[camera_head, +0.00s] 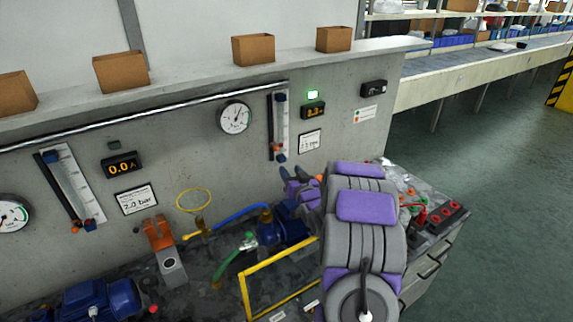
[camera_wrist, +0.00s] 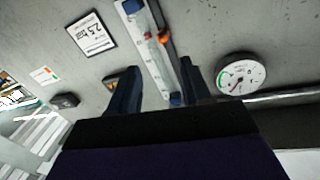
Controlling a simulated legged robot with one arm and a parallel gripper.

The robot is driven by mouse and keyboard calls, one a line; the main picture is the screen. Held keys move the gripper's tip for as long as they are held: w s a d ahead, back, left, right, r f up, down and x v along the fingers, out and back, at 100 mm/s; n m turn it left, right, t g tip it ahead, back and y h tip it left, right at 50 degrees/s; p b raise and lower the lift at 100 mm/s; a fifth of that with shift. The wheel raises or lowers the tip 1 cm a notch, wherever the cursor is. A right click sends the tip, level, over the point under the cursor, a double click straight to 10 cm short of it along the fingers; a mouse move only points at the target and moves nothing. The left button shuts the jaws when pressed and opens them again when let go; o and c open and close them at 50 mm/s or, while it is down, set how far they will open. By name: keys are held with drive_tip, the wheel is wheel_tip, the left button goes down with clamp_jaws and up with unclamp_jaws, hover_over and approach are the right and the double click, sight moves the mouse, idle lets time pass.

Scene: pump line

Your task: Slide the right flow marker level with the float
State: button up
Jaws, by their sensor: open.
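The right flow meter (camera_head: 281,125) is an upright clear scale with a dark rail beside it, fixed to the grey wall. It also shows, tilted and upside down, in the wrist view (camera_wrist: 146,42). An orange marker (camera_wrist: 164,36) sits on its rail. A small red spot, seemingly the float (camera_wrist: 148,35), is in the tube close beside the marker; I cannot tell whether they are exactly level. My gripper (camera_wrist: 157,75) is open, its two dark fingers apart and pointing at the meter, with nothing between the tips. In the head view my gripper (camera_head: 299,184) is below the meter, partly hidden by my arm.
A round gauge (camera_head: 235,117) is left of the meter. A display (camera_head: 313,110) and a label (camera_head: 310,142) are on its right. Blue pump parts, hoses and a yellow frame (camera_head: 244,295) crowd the bench below. A second flow meter (camera_head: 72,187) is at the left.

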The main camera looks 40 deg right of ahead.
drive_tip(key=shift+v, duration=2.1)
drive_tip(key=s+a+r+n+g+y, duration=0.1)
drive_tip(key=s+a+g, duration=0.3)
drive_tip(key=a, duration=0.4)
drive_tip(key=s+a+r+n+g+y, duration=0.1)
drive_tip(key=s+a+g, duration=0.35)
drive_tip(key=a, duration=0.35)
drive_tip(key=s+a+r+n+g+y, duration=0.1)
drive_tip(key=s+a+g, duration=0.2)
drive_tip(key=s+a, duration=0.3)
drive_tip(key=s+a+r+n+g, duration=0.1)
drive_tip(key=s+a+g, duration=0.3)
drive_tip(key=s, duration=1.2)
drive_tip(key=s+a+r+n+g+y, duration=0.1)
drive_tip(key=s+a+r+g, duration=0.1)
drive_tip(key=s+a, duration=0.6)
drive_tip(key=s+g, duration=0.1)
drive_tip(key=s, duration=0.2)
drive_tip(key=shift+s+g+y, duration=0.3)
drive_tip(key=shift+g, duration=0.05)
